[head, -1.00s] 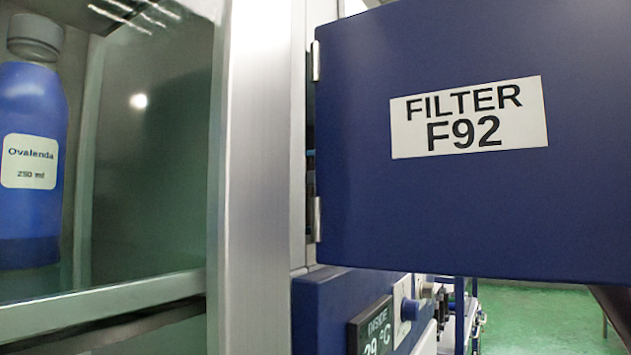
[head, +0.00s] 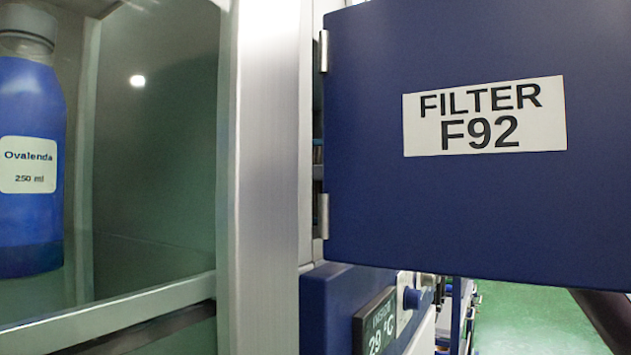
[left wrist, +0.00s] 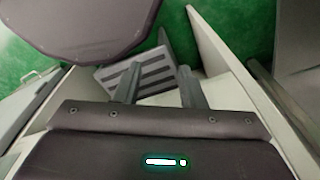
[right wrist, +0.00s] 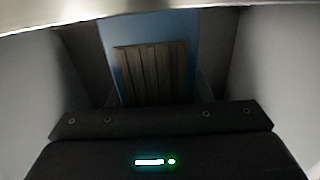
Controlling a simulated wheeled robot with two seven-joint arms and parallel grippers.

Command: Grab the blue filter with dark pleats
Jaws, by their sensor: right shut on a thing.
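The blue filter with dark pleats (right wrist: 151,75) shows in the right wrist view, inside a narrow grey-walled compartment. Its blue frame rises behind and around the dark pleated block. My right gripper (right wrist: 153,88) is shut on the filter; the fingers are dim and hard to make out. The head view does not show the filter or this gripper; the open blue door marked FILTER F92 (head: 484,200) covers that area. My left gripper (left wrist: 158,80) is open and empty in the left wrist view, its two fingers apart.
Pale walls (right wrist: 270,65) stand close on both sides of the right gripper. A glass-fronted cabinet with a blue bottle (head: 28,110) is at the left. A temperature display (head: 375,325) sits below the door. Green floor (head: 530,320) shows at lower right.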

